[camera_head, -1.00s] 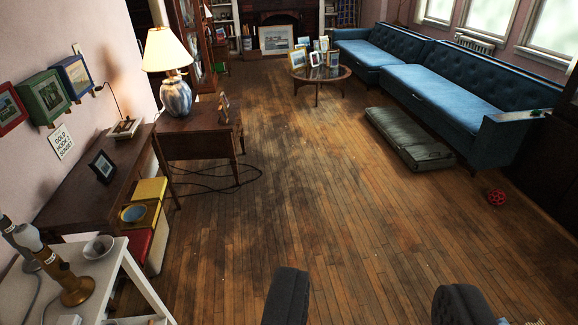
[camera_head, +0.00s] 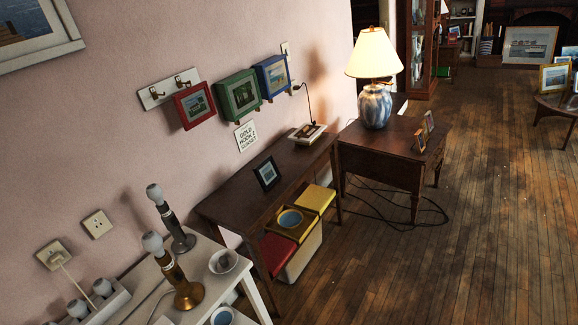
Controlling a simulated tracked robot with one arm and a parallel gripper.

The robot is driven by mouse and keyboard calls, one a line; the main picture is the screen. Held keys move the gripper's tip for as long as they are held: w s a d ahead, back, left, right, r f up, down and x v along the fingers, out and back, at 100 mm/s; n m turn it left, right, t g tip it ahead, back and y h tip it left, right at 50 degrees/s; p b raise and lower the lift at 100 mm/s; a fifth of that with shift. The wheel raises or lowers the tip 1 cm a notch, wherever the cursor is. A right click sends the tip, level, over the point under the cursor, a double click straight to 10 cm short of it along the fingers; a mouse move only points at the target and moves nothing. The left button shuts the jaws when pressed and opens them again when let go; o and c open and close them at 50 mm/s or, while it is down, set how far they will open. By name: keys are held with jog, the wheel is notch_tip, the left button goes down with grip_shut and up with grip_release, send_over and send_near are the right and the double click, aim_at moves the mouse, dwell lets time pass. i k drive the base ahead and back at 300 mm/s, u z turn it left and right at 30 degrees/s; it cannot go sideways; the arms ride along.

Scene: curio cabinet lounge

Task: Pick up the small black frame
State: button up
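A small black frame (camera_head: 267,173) stands upright, leaning back slightly, on the dark wooden desk (camera_head: 222,205) against the left wall. It holds a small picture, too small to make out. Nothing touches it, and its front is turned toward me. My gripper is not in this view.
A white table (camera_head: 236,275) with brown and gold lamps (camera_head: 181,277) and a bowl (camera_head: 223,261) stands nearer. Colored bins (camera_head: 316,199) sit under the desk. A side table (camera_head: 385,160) bears a blue-white lamp (camera_head: 375,104). Red, green and blue frames hang above. Floor at right is clear.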

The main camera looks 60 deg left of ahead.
aim_at(266, 172)
jog(key=u, duration=0.3)
jog(key=i, duration=1.3)
jog(key=u, duration=1.1)
jog(key=i, duration=1.1)
jog(key=u, duration=0.7)
jog(key=i, duration=0.25)
jog(key=u, duration=0.25)
